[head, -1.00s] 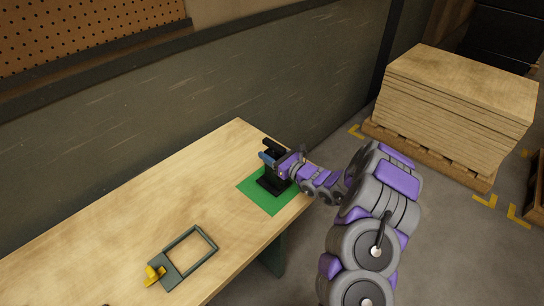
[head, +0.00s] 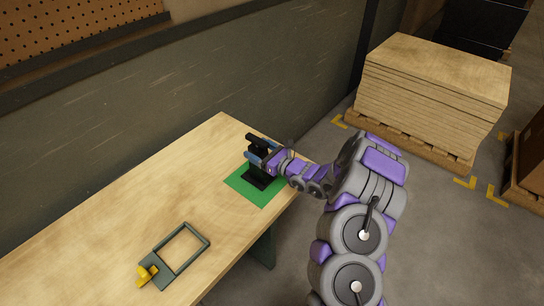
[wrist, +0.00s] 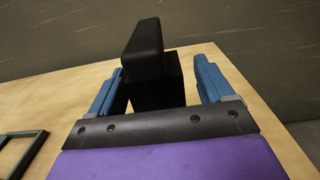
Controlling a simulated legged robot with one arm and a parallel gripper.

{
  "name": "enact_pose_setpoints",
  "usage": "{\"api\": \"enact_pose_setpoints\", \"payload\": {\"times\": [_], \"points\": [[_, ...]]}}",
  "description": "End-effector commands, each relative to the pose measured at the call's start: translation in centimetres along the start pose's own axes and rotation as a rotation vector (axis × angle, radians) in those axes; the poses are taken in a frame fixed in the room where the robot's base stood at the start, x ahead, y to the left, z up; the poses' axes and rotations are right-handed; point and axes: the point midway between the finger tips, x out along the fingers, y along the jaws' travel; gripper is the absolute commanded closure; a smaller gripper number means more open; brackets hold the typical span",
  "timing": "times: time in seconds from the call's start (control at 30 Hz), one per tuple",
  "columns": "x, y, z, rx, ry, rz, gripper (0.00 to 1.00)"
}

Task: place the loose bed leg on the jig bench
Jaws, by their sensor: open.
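The bed leg (head: 257,142) is black and stands upright on a green mat (head: 240,186) near the bench's right end. In the wrist view the leg (wrist: 152,55) rises between the two blue fingers, with a visible gap on each side. My gripper (head: 254,158) is open around it; the wrist view shows the open fingers (wrist: 160,90) too. The leg's lower part is partly hidden by my gripper. The jig bench (head: 110,220) has a light wooden top.
A grey-green frame (head: 182,248) with a yellow clamp (head: 147,275) lies on the bench's near part. A wall (head: 270,80) runs behind the bench. A pallet of stacked boards (head: 435,85) stands at the back right. The bench between frame and mat is clear.

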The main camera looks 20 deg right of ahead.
Motion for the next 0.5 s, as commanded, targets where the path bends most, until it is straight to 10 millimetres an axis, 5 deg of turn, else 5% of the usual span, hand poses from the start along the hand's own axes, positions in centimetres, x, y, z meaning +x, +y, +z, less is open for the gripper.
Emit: {"api": "enact_pose_setpoints", "payload": {"times": [0.3,0.5], "points": [[-6.6,-0.3,0.1,0.005,-0.001,-0.007,0.19],[-9.3,-0.2,0.1,0.0,0.001,-0.004,0.19]]}}
